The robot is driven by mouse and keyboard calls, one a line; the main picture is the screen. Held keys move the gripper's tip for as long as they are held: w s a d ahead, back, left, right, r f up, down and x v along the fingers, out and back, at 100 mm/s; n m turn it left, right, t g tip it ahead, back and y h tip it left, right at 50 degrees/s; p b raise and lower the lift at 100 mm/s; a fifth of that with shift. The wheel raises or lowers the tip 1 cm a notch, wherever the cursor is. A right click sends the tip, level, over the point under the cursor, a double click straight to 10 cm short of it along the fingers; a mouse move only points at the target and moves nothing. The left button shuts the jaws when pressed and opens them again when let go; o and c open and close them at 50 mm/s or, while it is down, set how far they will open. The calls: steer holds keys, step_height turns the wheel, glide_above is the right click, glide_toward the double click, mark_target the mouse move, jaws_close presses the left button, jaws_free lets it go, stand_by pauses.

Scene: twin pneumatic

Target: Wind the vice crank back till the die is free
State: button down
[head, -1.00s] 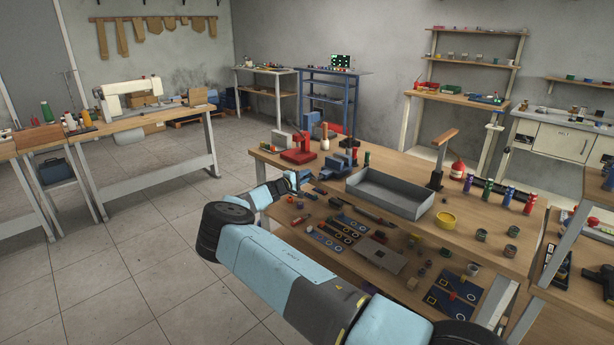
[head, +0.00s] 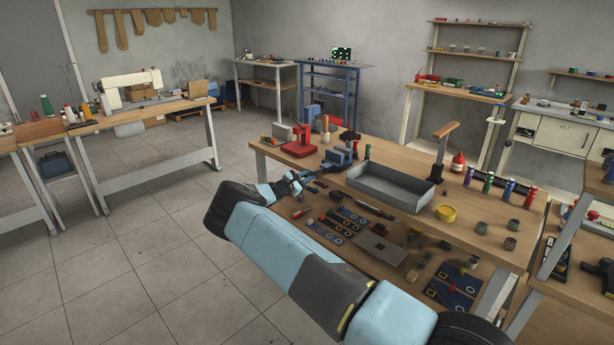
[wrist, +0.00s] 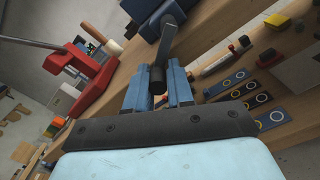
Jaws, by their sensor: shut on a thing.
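The blue vice (head: 338,158) stands at the front left of the wooden workbench, beside the grey tray. In the wrist view its dark blue body (wrist: 146,10) is partly cut off at the top. A grey crank arm (wrist: 165,42) runs down from it to a dark round grip (wrist: 158,76). My gripper (head: 294,181) is at the bench's front edge, left of the vice. In the wrist view its blue fingers (wrist: 158,88) are shut on the crank grip, one on each side. I cannot make out the die in either view.
A red press (head: 300,146) stands behind and left of the vice. The grey tray (head: 392,187) is on its right. Flat dark plates (head: 350,217) and small parts lie below the bench top. The floor left of the bench is clear.

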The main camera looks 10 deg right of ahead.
steer(key=shift+s+f+n, duration=0.1)
steer(key=shift+f+n, duration=0.1)
steer(key=shift+n, duration=0.9)
steer(key=shift+f, duration=0.1)
steer(key=c, duration=1.1)
jaws_free()
steer(key=shift+s+d, duration=0.1)
steer(key=v, duration=1.4)
